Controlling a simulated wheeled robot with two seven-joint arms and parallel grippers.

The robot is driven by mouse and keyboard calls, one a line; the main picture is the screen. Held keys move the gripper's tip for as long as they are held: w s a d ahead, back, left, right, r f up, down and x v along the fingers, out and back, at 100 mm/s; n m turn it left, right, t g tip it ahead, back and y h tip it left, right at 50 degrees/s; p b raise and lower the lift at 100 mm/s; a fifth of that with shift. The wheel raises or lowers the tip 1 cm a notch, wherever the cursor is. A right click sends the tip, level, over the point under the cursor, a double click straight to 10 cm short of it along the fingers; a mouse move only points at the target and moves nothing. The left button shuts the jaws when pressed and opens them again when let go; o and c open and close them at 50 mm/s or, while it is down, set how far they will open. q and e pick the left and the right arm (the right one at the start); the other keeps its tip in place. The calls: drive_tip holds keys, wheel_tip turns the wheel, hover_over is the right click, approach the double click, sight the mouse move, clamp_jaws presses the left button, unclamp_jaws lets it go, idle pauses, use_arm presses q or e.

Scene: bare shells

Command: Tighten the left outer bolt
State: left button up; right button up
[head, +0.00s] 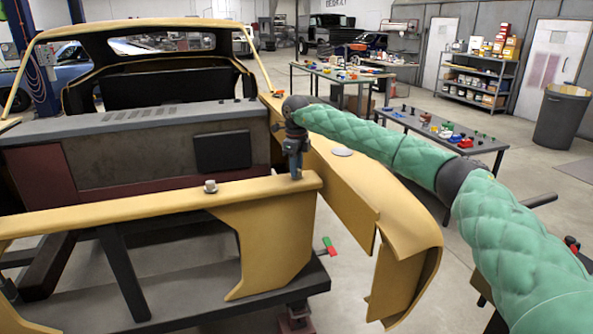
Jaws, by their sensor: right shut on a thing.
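The yellow front beam (110,215) of the car shell runs across the lower left of the head view. A small grey bolt (210,186) stands on its top, left of my right gripper, with nothing touching it. My right gripper (296,174) points down at the beam's right end, its fingertips at the top surface. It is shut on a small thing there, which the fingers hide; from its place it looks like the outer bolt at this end. How far that bolt is screwed in cannot be seen. My left gripper is not in view.
The yellow fender (395,215) curves close along the right of my gripper. A red and green handle (329,246) sticks out below the beam. A table (440,125) with small coloured parts stands behind my right arm. Open floor lies beyond the fender.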

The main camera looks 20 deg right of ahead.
drive_tip(key=shift+w+r+m, duration=0.1)
drive_tip(key=shift+r+m, duration=0.05)
drive_tip(key=shift+m, duration=0.85)
drive_tip(key=m+b, duration=0.1)
drive_tip(key=m, duration=0.1)
drive_tip(key=shift+m, duration=0.3)
drive_tip(key=m+b, duration=0.1)
drive_tip(key=m, duration=0.2)
drive_tip(key=shift+m, duration=0.4)
drive_tip(key=m, duration=0.4)
drive_tip(key=shift+b, duration=0.3)
drive_tip(key=m, duration=0.5)
drive_tip(key=shift+m+b, duration=0.3)
drive_tip(key=shift+m, duration=0.1)
drive_tip(key=m, duration=0.3)
drive_tip(key=shift+d+r+m, duration=0.1)
drive_tip(key=shift+m, duration=0.3)
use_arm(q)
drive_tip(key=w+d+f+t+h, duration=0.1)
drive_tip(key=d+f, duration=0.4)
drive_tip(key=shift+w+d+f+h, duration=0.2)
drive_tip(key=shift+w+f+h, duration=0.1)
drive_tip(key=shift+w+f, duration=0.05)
use_arm(e)
drive_tip(key=shift+m, duration=2.1)
